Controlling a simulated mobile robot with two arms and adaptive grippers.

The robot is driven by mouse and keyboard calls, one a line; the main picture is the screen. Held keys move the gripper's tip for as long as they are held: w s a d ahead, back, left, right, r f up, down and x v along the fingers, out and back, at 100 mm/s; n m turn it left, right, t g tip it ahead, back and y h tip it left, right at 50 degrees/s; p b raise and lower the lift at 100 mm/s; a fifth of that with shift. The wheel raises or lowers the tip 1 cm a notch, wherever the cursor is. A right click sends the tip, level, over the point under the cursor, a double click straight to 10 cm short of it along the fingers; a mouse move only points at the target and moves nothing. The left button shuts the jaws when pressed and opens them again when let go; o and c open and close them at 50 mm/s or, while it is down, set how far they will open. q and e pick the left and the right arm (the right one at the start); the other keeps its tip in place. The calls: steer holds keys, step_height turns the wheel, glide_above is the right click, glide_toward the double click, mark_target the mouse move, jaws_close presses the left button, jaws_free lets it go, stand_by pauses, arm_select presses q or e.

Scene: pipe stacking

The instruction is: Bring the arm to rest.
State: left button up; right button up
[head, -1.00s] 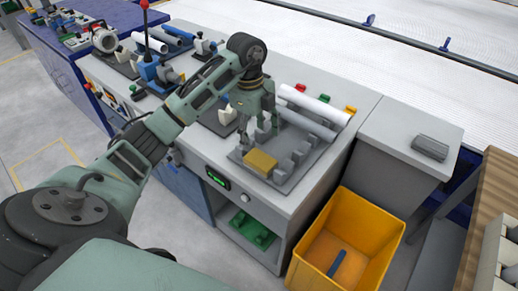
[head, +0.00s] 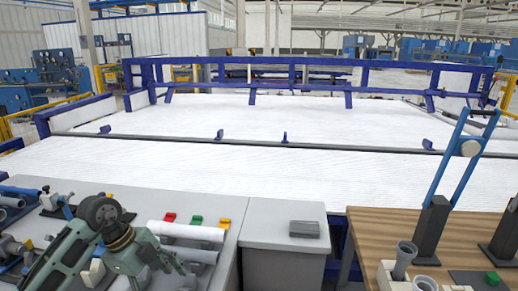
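My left arm comes in at the lower left, with its gripper (head: 160,271) over the grey workbench (head: 262,212). Its fingers look spread apart, with nothing seen between them. A white pipe (head: 186,231) lies just beyond the gripper, and a greyer pipe (head: 196,254) lies beside it, partly behind the gripper. My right gripper is not in view.
Red (head: 170,217), green (head: 196,220) and yellow (head: 225,223) blocks sit behind the pipes. A dark grey block (head: 304,229) lies on the bench's right section. A wooden table (head: 385,228) with a blue-armed stand (head: 434,225) is at right. A wide white bed lies beyond.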

arm_select(q)
steer(key=d+r+m+t+h, duration=0.4)
steer(key=d+h, duration=0.5)
steer(key=d, duration=0.9)
step_height(320, 180, up, 12)
steer(key=d+n+t+h, duration=0.3)
steer(key=n+t+h, duration=0.1)
steer(key=t, duration=0.3)
steer(key=w+a+n+t+y, duration=0.2)
steer(key=a+n+t+y, duration=0.75)
steer(key=n, duration=0.35)
steer(key=s+a+f+n+g+y, duration=0.4)
steer(key=a+f+y, duration=0.1)
steer(key=f, duration=0.5)
steer(key=s+a+f+n+g+y, duration=0.4)
steer(key=a+f+y, duration=0.1)
steer(key=f, duration=0.4)
steer(key=s+d+f+m+g+h, duration=0.15)
steer(key=s+f+g, duration=0.4)
steer(key=s, duration=0.55)
steer(key=s+d+f+g+h, duration=0.1)
steer(key=s+d+f+g, duration=0.2)
steer(key=s+f+g, duration=0.55)
steer(key=s+f+t, duration=0.3)
steer(key=f, duration=2.1)
steer(key=s+a+f+g, duration=0.1)
steer(key=s+a+f, duration=0.2)
steer(key=s+f, duration=1.3)
steer(key=shift+s+f+m, duration=0.35)
steer(key=shift+s, duration=0.2)
